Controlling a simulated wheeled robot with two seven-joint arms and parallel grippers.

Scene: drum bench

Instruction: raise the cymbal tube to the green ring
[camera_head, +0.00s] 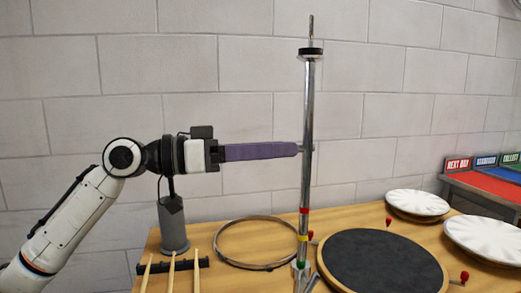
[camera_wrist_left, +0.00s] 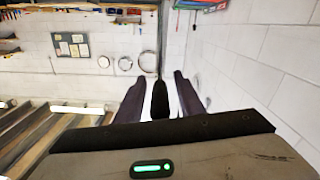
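The cymbal tube (camera_head: 308,100) is a slim upright chrome tube with a black disc (camera_head: 311,52) near its top. Low on the stand are a red ring (camera_head: 304,210), a yellow ring (camera_head: 303,238) and a green ring (camera_head: 301,264). My left gripper (camera_head: 298,149) reaches in level from the left, its purple fingers at the tube's mid-height. In the left wrist view, the two fingers (camera_wrist_left: 160,92) stand apart, with a dark upright shape between them and light gaps on both sides. I cannot tell whether a finger touches the tube. My right gripper is not in view.
A dark drum pad (camera_head: 380,265) lies right of the stand, with white cymbal-like discs (camera_head: 417,203) beyond it. A metal hoop (camera_head: 256,243), a grey post (camera_head: 173,225) and drumsticks (camera_head: 171,270) are on the left. Coloured labelled bins (camera_head: 485,180) stand at far right.

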